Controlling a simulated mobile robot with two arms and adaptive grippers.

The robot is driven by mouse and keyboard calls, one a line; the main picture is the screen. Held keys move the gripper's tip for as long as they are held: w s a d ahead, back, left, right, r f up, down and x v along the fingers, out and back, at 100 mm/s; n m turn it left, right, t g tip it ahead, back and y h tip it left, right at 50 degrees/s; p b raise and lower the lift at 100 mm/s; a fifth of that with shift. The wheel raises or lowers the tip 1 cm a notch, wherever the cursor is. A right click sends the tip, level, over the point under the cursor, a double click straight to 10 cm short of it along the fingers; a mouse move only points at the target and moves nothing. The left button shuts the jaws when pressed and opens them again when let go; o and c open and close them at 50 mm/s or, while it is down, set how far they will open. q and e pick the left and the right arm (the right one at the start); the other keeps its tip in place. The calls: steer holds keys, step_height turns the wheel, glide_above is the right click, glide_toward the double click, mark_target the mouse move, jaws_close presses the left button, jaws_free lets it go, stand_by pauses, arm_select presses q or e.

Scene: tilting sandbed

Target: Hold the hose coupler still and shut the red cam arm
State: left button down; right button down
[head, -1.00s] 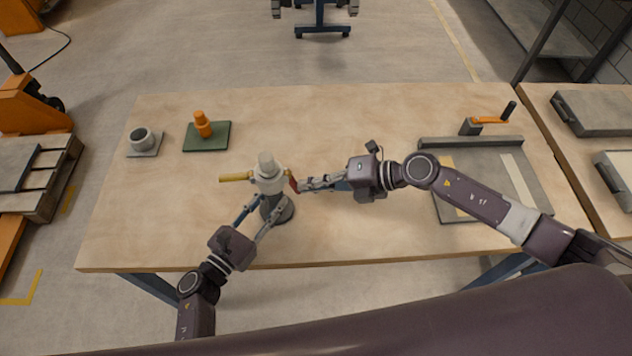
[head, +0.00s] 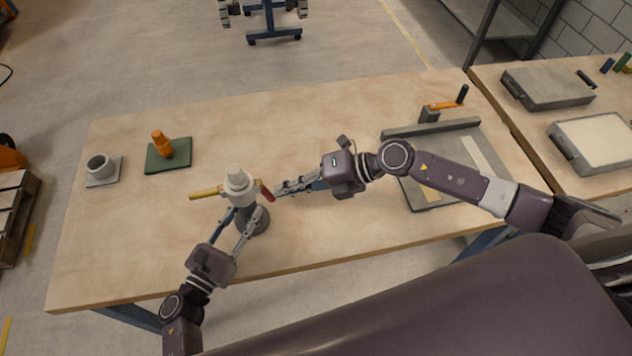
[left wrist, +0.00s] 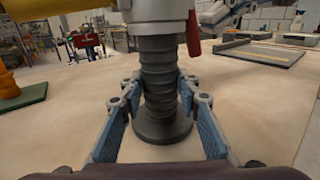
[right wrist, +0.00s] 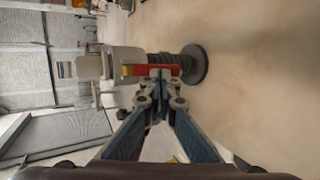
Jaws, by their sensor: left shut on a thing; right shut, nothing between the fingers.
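The pale hose coupler (head: 238,187) stands upright on a dark ribbed hose (left wrist: 158,75) with a round base on the workbench. My left gripper (head: 240,214) is shut around the ribbed part below the coupler, with a finger on each side in the left wrist view. The red cam arm (head: 266,190) slants down and outward on the coupler's right side; it also shows in the right wrist view (right wrist: 158,70). A yellow cam arm (head: 205,192) sticks out to the left. My right gripper (head: 280,189) is shut and empty beside the red arm; I cannot tell if they touch.
A green pad (head: 180,163) with an orange piece (head: 161,144) and a grey cup on a plate (head: 101,181) stand at left. A grey tray (head: 458,125) with an orange-handled clamp (head: 446,105) lies at right. The bench middle behind the grippers is clear.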

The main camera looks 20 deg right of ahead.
arm_select(q)
steer(key=shift+a, duration=0.15)
arm_select(e)
steer(key=d+f+v, duration=0.1)
steer(key=f+v, duration=0.1)
steer(key=v, duration=1)
steer(key=shift+f, duration=0.3)
steer(key=shift+s+d, duration=0.1)
steer(key=shift+d, duration=0.05)
arm_select(q)
steer(key=c, duration=1.4)
jaws_free()
steer(key=shift+o, duration=0.2)
